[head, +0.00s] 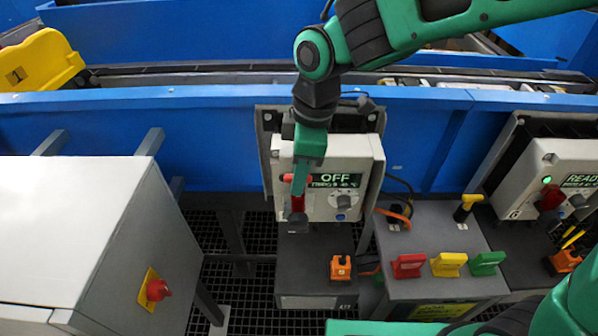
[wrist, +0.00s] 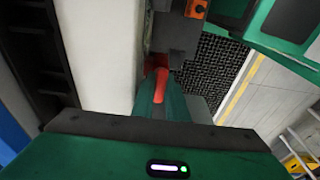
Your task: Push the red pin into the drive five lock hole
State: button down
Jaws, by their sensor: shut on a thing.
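My gripper (head: 299,182) is at the left part of the front of a white drive box (head: 320,208), whose display reads OFF with a smaller line that seems to include a 5. It is shut on the red pin (head: 288,178), whose orange-red end sticks out to the left of the fingers. In the wrist view the pin (wrist: 160,92) lies between the green fingers, close beside the white box face (wrist: 98,50). A darker red handle (head: 298,203) shows just below the fingers. The lock hole is hidden, and I cannot tell whether the pin is in it.
An orange block (head: 340,267) sits on the grey ledge below the box. Red (head: 408,265), yellow (head: 448,264) and green (head: 487,263) tags stand on the cabinet to the right. A second drive box (head: 553,180) reads READY. A grey cabinet (head: 95,235) stands left.

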jog(key=shift+f, duration=0.35)
jog(key=c, duration=1.7)
grip_release()
jog(key=shift+o, duration=0.2)
jog(key=shift+w, duration=0.1)
jog(key=shift+r, duration=0.2)
jog(key=r, duration=0.3)
jog(key=d+r, duration=0.1)
jog(key=r, duration=0.6)
jog(key=shift+d, duration=0.3)
